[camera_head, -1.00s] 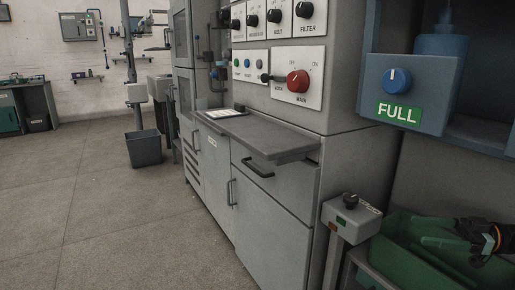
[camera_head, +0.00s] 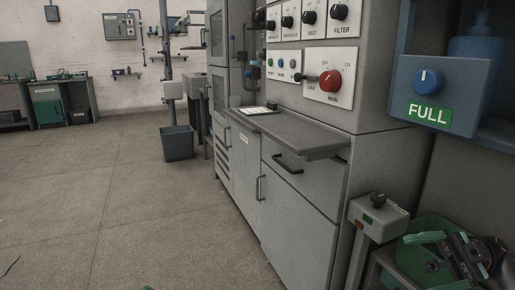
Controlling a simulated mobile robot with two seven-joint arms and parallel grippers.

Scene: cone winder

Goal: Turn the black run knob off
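A black knob (camera_head: 378,199) sits on top of a small grey box (camera_head: 377,219) on a post, right of the cabinet. The box has a pale label and a small green mark; I cannot read the label. Several other black knobs, such as the one marked FILTER (camera_head: 339,11), are on the wall panel above. My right gripper (camera_head: 428,252) is at the lower right, below and right of the grey box. Its green-tipped fingers look apart and empty, not touching the knob. Only a small green tip, perhaps of my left gripper (camera_head: 148,288), shows at the bottom edge.
A red knob marked MAIN (camera_head: 331,80) is on the panel above a grey shelf (camera_head: 290,135). A blue unit with a FULL label (camera_head: 429,112) overhangs at the right. A green bin (camera_head: 415,262) lies around my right gripper. The floor at left is clear.

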